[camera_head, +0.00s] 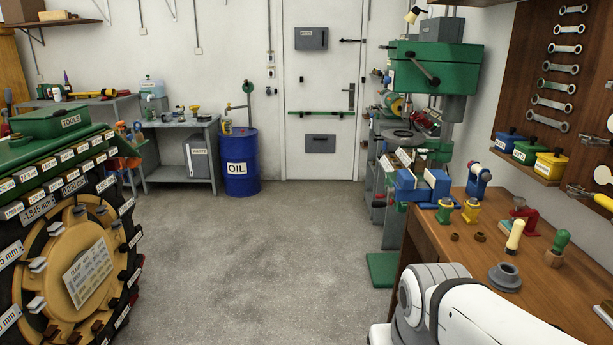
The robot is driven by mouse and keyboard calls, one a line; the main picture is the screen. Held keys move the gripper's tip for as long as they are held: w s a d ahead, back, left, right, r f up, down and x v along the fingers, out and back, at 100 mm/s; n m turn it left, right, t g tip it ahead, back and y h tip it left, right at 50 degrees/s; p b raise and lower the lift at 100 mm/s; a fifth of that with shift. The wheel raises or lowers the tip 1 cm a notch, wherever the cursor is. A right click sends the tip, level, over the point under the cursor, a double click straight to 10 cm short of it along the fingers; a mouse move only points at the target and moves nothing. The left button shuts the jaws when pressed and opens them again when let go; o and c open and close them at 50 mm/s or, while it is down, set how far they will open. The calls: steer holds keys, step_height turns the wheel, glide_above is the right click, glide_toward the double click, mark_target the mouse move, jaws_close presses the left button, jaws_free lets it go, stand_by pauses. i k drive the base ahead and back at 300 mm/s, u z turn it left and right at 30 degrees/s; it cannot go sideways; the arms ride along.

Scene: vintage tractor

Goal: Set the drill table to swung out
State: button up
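The drill press stands at the back right, with a green head (433,68) and a green foot (382,269) on the floor. A grey round plate (402,136) below the head looks like the drill table. It is small here and partly crowded by things around it, so I cannot tell how far it is swung. My gripper is not in view. Only a white part of my own arm shows at the bottom right, well in front of the drill press.
A wooden workbench (480,236) with a blue vise (421,187) and small parts runs along the right, beside the drill press. A large tractor wheel (78,262) stands at the left. A blue oil barrel (240,166) is at the back. The concrete floor (270,260) between is clear.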

mark_target(405, 139)
steer(key=u, duration=0.3)
steer(key=i, duration=3.15)
steer(key=z, duration=0.25)
steer(key=i, duration=0.8)
steer(key=z, duration=0.3)
